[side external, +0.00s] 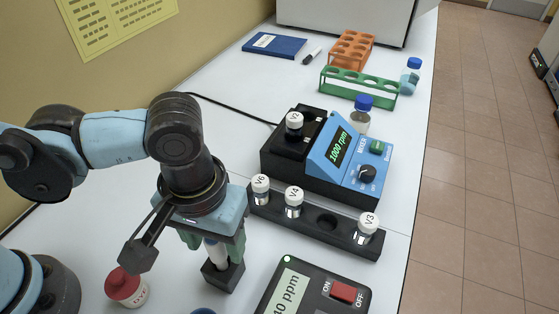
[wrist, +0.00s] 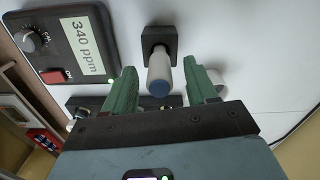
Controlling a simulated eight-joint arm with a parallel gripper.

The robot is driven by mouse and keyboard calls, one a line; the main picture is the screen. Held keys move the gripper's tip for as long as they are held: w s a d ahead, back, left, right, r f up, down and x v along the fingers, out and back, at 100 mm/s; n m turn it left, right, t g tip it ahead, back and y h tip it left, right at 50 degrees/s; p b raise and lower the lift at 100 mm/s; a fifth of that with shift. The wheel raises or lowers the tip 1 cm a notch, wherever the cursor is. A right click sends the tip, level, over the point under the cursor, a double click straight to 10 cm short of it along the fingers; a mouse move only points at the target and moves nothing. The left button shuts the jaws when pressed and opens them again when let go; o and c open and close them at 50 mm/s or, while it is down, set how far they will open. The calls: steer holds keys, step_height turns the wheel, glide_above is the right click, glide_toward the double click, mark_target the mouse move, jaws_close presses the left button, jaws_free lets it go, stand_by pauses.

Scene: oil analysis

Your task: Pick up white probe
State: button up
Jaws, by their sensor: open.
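The white probe (side external: 211,249) stands upright in a small black square holder (side external: 223,277) in the side external view. In the wrist view, the white probe (wrist: 160,66) shows its blue end toward the camera, with the black holder (wrist: 160,40) behind it. My gripper (side external: 213,240) is over the holder, pointing down. In the wrist view, my gripper (wrist: 162,84) has its two green fingers spread, one on each side of the probe, with visible gaps. The gripper body hides the probe's upper part in the side external view.
A red-capped dye bottle (side external: 126,288) stands left of the holder. A ppm meter (side external: 315,290) sits to the right. A black rack (side external: 327,223) with labelled vials and a blue mixer (side external: 347,154) stand behind. Tube racks (side external: 358,87) are farther back.

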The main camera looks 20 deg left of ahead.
steer(key=shift+f, duration=0.55)
jaws_close()
steer(key=shift+r, duration=0.2)
